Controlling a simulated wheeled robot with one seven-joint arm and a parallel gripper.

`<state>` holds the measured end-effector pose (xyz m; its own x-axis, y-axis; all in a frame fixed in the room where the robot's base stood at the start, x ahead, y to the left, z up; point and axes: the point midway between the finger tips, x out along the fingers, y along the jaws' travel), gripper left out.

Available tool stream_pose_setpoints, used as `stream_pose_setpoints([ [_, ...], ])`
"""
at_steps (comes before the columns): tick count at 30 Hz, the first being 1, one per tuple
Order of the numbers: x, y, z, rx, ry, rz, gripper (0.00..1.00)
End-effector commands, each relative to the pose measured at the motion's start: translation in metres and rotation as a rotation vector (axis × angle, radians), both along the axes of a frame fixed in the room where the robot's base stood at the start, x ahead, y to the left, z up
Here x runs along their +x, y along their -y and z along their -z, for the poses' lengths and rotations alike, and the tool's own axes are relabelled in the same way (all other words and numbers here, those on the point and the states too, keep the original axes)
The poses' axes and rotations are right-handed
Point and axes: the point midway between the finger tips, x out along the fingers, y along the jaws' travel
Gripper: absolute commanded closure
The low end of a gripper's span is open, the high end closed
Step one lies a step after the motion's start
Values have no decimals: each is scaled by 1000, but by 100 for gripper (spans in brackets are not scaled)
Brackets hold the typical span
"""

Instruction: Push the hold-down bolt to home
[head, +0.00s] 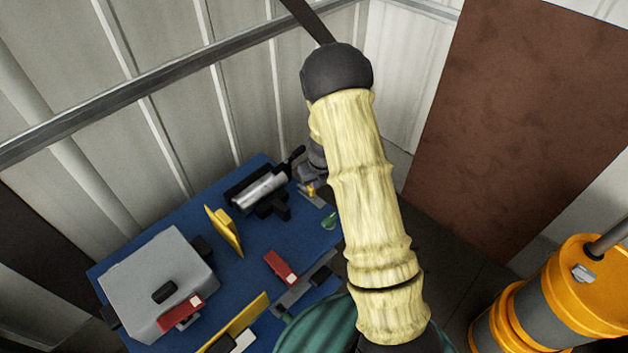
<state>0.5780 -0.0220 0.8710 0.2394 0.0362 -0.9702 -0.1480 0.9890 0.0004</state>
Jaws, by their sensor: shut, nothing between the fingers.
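A silver cylinder (262,189) lies in a black holder near the back edge of the blue table. A black lever (297,154) stands at its right end. I cannot tell for sure which part is the hold-down bolt. My arm rises from the bottom to a dark elbow and hides much of what lies behind it. Grey parts just left of the arm, by the table's back right corner, look like my wrist and gripper (312,184). They are close to the right of the lever, mostly hidden; I cannot tell whether they touch it. A small yellow piece shows there.
On the blue table (190,240) stand a grey box (158,284) with a red block, a yellow plate (224,231) and a red block (281,268). A yellow-and-grey cylinder (560,295) stands at right. A corrugated wall is close behind the table.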

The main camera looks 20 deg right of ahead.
Motion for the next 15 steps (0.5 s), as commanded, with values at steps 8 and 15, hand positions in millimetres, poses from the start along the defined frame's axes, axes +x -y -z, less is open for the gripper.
stream_pose_setpoints([
  [8, -6, -2, -32, 1, -2, -6, 100],
  [15, -7, -3, -34, 1, -3, -9, 100],
])
